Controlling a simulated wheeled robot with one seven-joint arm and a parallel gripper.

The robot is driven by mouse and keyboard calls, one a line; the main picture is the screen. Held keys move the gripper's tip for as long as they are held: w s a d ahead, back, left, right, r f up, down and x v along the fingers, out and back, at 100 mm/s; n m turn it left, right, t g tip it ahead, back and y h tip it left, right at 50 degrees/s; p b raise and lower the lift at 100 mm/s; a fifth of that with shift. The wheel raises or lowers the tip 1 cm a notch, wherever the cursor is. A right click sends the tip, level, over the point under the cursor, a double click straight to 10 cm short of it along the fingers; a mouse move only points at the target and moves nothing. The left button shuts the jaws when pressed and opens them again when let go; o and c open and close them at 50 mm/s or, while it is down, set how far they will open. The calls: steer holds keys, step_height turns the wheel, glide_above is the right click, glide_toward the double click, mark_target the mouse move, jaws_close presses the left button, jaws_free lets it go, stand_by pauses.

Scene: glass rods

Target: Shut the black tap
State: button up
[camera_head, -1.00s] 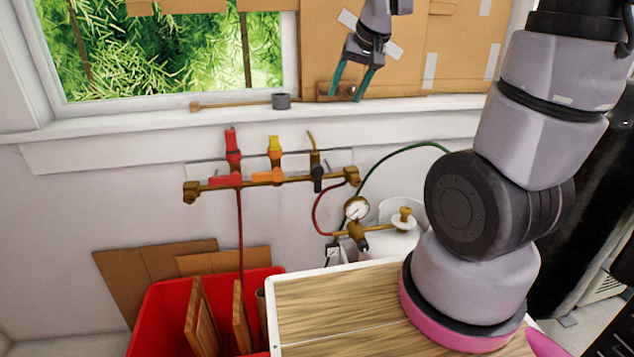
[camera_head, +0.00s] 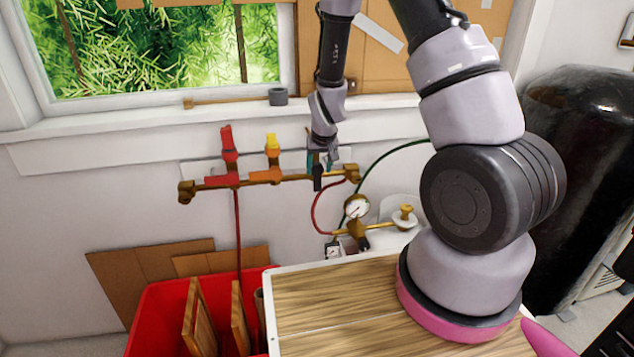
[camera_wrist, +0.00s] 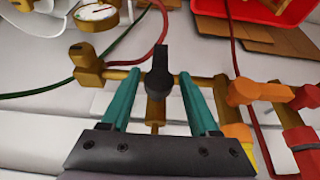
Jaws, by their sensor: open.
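The black tap (camera_head: 317,177) is at the right end of a brass manifold pipe (camera_head: 205,186) on the wall. In the wrist view the black tap (camera_wrist: 159,72) shows its dark handle standing lengthwise, in line with its brass outlet and across the pipe. My gripper (camera_wrist: 155,88) is open, with one teal finger on each side of the tap's outlet and a gap to both. In the head view my gripper (camera_head: 322,158) is right above the tap, and its wrist hides the outlet there.
A red tap (camera_head: 229,155) and an orange-yellow tap (camera_head: 272,160) sit left of the black one on the same pipe. A pressure gauge (camera_head: 357,207) and hoses are below right. A red bin (camera_head: 165,312) and wooden tabletop (camera_head: 330,290) are below.

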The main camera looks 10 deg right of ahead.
mark_target(318, 177)
steer(key=x, duration=0.7)
steer(key=shift+w+f, duration=0.1)
steer(key=shift+f, duration=0.2)
jaws_close()
stand_by(1.0)
